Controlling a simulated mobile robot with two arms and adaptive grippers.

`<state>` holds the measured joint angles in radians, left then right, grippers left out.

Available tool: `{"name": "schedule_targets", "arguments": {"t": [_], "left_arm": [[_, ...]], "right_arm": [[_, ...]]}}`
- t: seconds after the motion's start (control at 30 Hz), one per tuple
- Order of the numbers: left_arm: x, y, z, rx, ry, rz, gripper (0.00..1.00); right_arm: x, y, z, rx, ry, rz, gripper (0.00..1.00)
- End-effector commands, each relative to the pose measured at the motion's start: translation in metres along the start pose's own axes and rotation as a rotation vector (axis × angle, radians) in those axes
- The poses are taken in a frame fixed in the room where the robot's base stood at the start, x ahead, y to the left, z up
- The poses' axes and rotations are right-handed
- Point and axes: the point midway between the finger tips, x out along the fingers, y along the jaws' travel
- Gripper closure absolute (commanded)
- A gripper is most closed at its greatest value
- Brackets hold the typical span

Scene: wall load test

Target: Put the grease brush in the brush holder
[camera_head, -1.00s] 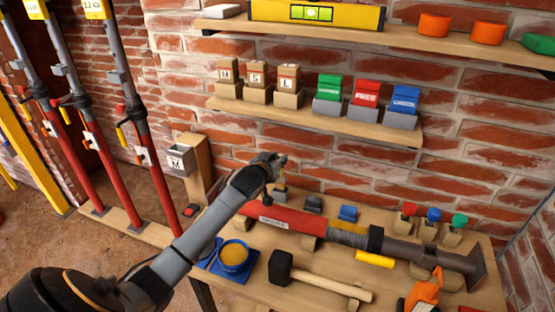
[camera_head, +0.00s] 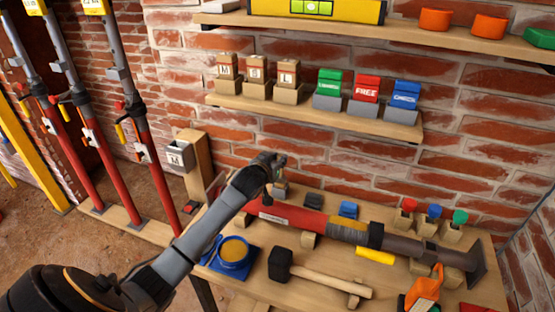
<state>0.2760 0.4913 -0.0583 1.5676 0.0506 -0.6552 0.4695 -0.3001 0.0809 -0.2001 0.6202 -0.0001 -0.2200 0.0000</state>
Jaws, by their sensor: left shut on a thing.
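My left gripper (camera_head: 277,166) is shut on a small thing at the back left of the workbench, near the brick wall. The held thing, which I take for the grease brush (camera_head: 280,176), is small and mostly hidden by the fingers; a pale bit shows just below them. A small grey block (camera_head: 281,189), perhaps the brush holder, stands on the bench right under the gripper. I cannot tell whether the brush touches it or is inside it. A blue pot of yellow grease (camera_head: 233,252) stands at the bench's left end. My right gripper is out of view.
A red and grey prop (camera_head: 290,217) lies along the bench just in front of the gripper. A mallet (camera_head: 315,275) lies nearer. Dark (camera_head: 313,201) and blue (camera_head: 348,210) blocks stand to the right. A shelf of tags (camera_head: 310,110) hangs above.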

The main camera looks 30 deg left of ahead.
Motion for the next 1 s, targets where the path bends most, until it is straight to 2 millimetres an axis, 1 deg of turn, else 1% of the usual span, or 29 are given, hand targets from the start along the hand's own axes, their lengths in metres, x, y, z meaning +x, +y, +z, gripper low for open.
{"name": "schedule_targets", "arguments": {"t": [0.5, 0.77, 0.8, 0.87, 0.9, 0.93, 1.0], "left_arm": [[0.005, -0.001, 0.013, 0.0, 0.0, -0.001, 1.0], [0.005, -0.001, 0.014, 0.0, 0.0, 0.0, 1.0], [0.005, -0.001, 0.014, 0.0, 0.0, 0.0, 0.74], [0.005, -0.001, 0.014, 0.0, 0.0, 0.0, 0.62], [0.005, -0.001, 0.014, 0.0, 0.0, 0.0, 0.54], [0.005, -0.001, 0.014, 0.0, 0.0, 0.0, 0.52], [0.005, -0.001, 0.014, 0.0, 0.0, 0.0, 0.52]], "right_arm": [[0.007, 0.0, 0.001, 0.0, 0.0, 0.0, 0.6], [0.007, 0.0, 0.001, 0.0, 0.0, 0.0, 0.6], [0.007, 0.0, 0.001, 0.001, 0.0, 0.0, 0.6], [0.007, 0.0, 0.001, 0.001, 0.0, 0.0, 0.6], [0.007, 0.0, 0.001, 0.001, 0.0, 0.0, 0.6], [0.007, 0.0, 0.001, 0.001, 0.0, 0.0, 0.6], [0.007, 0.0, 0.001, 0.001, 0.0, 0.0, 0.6]]}}
